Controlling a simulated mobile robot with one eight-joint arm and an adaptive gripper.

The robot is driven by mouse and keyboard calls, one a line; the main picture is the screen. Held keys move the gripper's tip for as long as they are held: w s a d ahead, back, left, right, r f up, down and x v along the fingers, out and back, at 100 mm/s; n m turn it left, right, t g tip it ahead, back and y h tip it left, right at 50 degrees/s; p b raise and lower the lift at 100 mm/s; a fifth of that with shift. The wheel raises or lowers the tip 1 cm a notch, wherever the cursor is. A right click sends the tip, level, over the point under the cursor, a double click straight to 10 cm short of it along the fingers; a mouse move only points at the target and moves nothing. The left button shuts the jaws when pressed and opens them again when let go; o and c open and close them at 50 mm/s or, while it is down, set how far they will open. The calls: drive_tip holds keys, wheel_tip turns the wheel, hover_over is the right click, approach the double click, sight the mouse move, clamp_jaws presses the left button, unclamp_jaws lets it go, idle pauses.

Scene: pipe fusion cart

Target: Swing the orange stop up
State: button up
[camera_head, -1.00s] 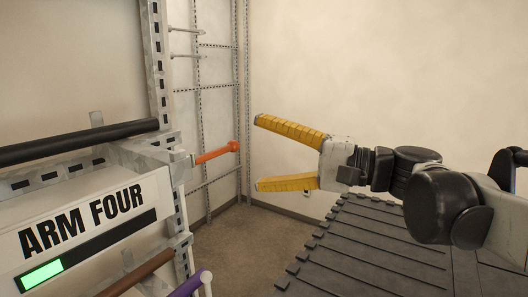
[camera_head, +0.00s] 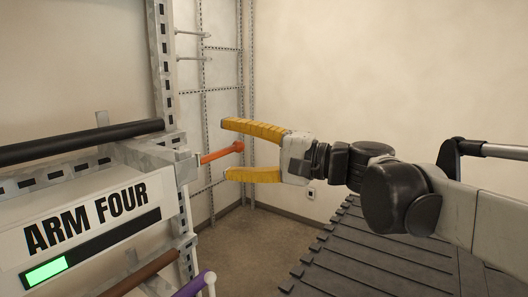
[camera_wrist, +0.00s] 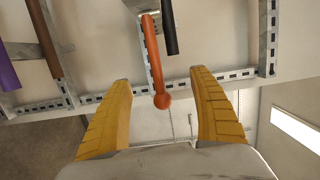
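The orange stop (camera_head: 220,153) is a short rod with a ball end, sticking out from the end of a pale bracket on the rack. In the wrist view the orange stop (camera_wrist: 154,62) runs down the picture, its ball end lying between my fingertips. My gripper (camera_head: 224,150) is open, with yellow fingers above and below the ball end in the head view. In the wrist view my gripper (camera_wrist: 163,82) shows a gap on both sides of the stop. I see no contact.
A black pipe (camera_head: 80,141) lies on the rack's upper arm beside the stop. Below are a sign reading ARM FOUR (camera_head: 86,222) with a green light, a brown pipe (camera_head: 143,273) and a purple pipe (camera_head: 195,285). A metal upright (camera_head: 162,60) stands behind.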

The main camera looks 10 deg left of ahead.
clamp_jaws()
drive_tip(key=shift+s+r+n+p, duration=0.1)
drive_tip(key=shift+r+n+p, duration=0.75)
drive_tip(key=shift+n, duration=0.25)
drive_tip(key=shift+s+a+r+n+h+p, duration=0.1)
drive_tip(key=shift+r+n+h+p, duration=0.3)
drive_tip(key=shift+r+n+p, duration=0.25)
drive_tip(key=shift+s+r+n, duration=0.1)
drive_tip(key=shift+n, duration=0.25)
